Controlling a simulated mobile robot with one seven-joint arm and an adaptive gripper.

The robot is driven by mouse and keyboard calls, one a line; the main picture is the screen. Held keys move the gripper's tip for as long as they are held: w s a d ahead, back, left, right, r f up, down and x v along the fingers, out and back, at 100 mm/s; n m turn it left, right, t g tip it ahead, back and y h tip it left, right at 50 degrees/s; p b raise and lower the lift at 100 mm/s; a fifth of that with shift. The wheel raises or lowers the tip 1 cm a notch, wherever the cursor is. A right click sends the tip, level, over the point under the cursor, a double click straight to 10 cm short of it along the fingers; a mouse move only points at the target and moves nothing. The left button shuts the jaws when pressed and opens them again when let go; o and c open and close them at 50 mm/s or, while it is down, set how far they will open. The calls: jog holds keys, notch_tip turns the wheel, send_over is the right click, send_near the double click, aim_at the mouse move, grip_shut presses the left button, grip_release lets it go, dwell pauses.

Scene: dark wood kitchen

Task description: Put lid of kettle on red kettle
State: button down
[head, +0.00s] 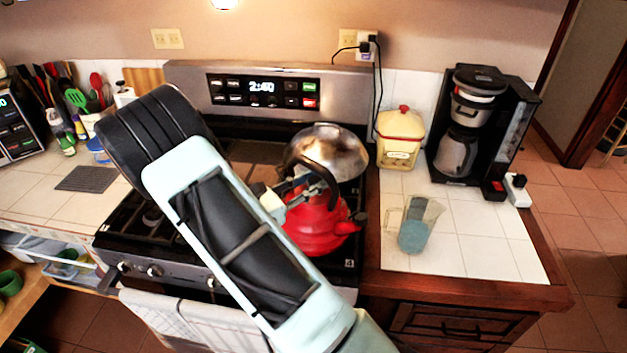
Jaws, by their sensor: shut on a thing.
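The red kettle (318,228) stands upright on the right front of the stove, with its black handle (312,170) arching above it and its spout pointing right. My gripper (308,190) is at the top of the red kettle, by the handle. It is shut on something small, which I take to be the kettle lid. The fingers and handle largely hide the lid, so I cannot tell whether it touches the kettle's opening. My pale arm covers the left part of the kettle and much of the stove.
A shiny metal pot (338,150) stands close behind the red kettle. On the right counter are a yellow canister (400,138), a coffee maker (478,125) and a clear blue-tinted pitcher (418,228). Utensils crowd the left counter. Bare tiles (480,240) lie right of the pitcher.

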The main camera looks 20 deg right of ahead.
jog(key=c, duration=1.6)
grip_release()
jog(key=shift+r, duration=0.1)
jog(key=shift+a, duration=0.4)
jog(key=b+v, duration=0.2)
jog(key=v, duration=0.9)
jog(key=shift+s, duration=0.2)
jog(key=shift+a, duration=0.1)
